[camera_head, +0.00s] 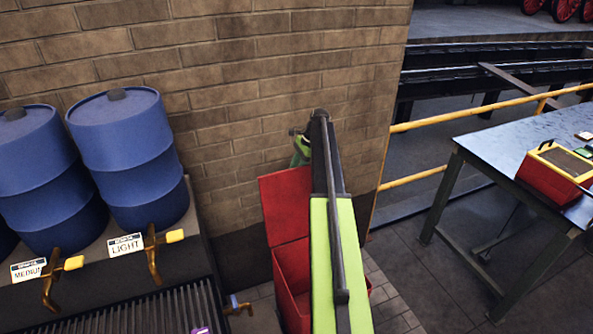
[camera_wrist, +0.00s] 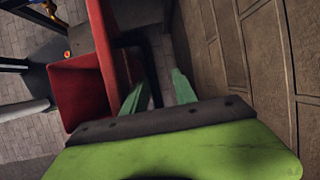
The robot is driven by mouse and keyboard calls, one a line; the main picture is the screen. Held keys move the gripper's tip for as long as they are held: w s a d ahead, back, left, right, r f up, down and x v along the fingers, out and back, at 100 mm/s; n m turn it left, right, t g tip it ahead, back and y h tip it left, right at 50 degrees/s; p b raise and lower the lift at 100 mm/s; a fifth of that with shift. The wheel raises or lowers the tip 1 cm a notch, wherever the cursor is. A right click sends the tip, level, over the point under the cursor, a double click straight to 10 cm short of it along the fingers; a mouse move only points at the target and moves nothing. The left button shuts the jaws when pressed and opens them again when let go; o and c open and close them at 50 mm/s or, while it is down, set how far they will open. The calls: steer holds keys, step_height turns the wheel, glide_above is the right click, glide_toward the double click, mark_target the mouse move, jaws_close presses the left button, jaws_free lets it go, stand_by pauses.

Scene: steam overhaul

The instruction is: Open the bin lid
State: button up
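The red bin (camera_head: 291,284) stands on the floor by the brick wall, partly hidden behind my arm. Its red lid (camera_head: 284,207) is raised and stands roughly upright at the wall side, so the bin's mouth is open. In the wrist view the bin (camera_wrist: 82,92) is at the left and the lid (camera_wrist: 101,28) shows nearly edge-on. My gripper (camera_wrist: 159,80) has its two green fingers apart with nothing seen between them. It is on the wall side of the lid; whether the left finger touches the lid I cannot tell. In the head view my arm mostly hides it.
Blue barrels (camera_head: 128,150) with brass taps (camera_head: 155,252) stand on a dark rack at the left. The brick wall (camera_head: 240,85) is close behind. A yellow railing (camera_head: 440,120) and a metal table (camera_head: 500,145) with a red-yellow box (camera_head: 553,174) are at right.

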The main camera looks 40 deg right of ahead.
steer(key=p+v, duration=1.5)
steer(key=v, duration=0.2)
steer(key=shift+p, duration=0.3)
steer(key=shift+s+r, duration=0.1)
steer(key=a+f+n+g+h+b, duration=0.1)
steer(key=a+f+n+b, duration=0.2)
steer(key=a, duration=0.8)
steer(key=s+a+f+n+b, duration=0.1)
steer(key=a+f+n+b, duration=0.2)
steer(key=a, duration=0.8)
steer(key=a+f+n+g+h+b, duration=0.15)
steer(key=a+f+n, duration=0.25)
steer(key=a, duration=0.7)
steer(key=s+a+f+n+b, duration=0.2)
steer(key=s+a+n, duration=0.1)
steer(key=a, duration=0.4)
steer(key=s+a+f+n+h+b, duration=0.1)
steer(key=s+a+f+n+b, duration=0.1)
steer(key=s+a+n, duration=0.2)
steer(key=s+a+f+n+b, duration=0.1)
steer(key=s+a+n, duration=0.3)
steer(key=a, duration=0.6)
steer(key=shift+s+a+f+b, duration=0.2)
steer(key=shift+s+f+b, duration=0.25)
steer(key=shift+b, duration=0.3)
steer(key=shift+t+h, duration=0.25)
